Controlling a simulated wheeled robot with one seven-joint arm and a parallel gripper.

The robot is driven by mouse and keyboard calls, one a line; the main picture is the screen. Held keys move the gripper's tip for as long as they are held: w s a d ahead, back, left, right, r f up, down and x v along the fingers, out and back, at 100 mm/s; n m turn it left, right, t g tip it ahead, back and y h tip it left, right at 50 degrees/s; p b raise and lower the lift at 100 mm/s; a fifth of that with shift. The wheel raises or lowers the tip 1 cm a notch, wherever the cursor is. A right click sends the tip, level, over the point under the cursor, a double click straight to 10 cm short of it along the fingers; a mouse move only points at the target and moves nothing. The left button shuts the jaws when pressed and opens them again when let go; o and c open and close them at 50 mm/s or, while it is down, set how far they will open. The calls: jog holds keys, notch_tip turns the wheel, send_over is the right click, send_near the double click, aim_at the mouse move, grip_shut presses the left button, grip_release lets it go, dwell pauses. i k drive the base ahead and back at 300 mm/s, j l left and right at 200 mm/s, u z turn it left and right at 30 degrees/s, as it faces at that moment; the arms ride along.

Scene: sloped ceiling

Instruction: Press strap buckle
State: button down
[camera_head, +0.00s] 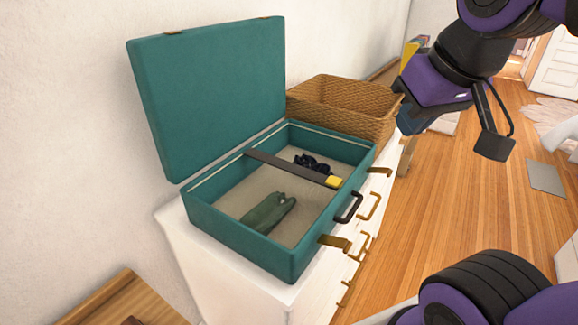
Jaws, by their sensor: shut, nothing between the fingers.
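A teal suitcase (235,225) stands open on a white dresser, its lid (215,95) raised at the back left. A dark strap (285,166) runs across its inside from the hinge side to the front. A yellow buckle (333,181) is at the strap's front end, close to the front wall. My gripper (408,122) is above and to the right of the suitcase, apart from the buckle. It is shut and holds nothing; its fingertips are small and dark in this view.
A green item (268,211) and a dark bundle (312,163) lie inside the suitcase. A front handle (349,207) and brass latches (335,242) stick out. A wicker basket (345,97) stands behind. The wooden floor (460,205) to the right is mostly clear.

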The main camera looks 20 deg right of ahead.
aim_at(334, 182)
jog(key=u, duration=0.35)
jog(key=l+u, duration=0.35)
jog(key=l, duration=0.15)
jog(key=l+u, duration=0.4)
jog(key=l, duration=0.75)
jog(key=l+u, duration=0.1)
jog(key=l, duration=0.65)
jog(key=k, duration=0.35)
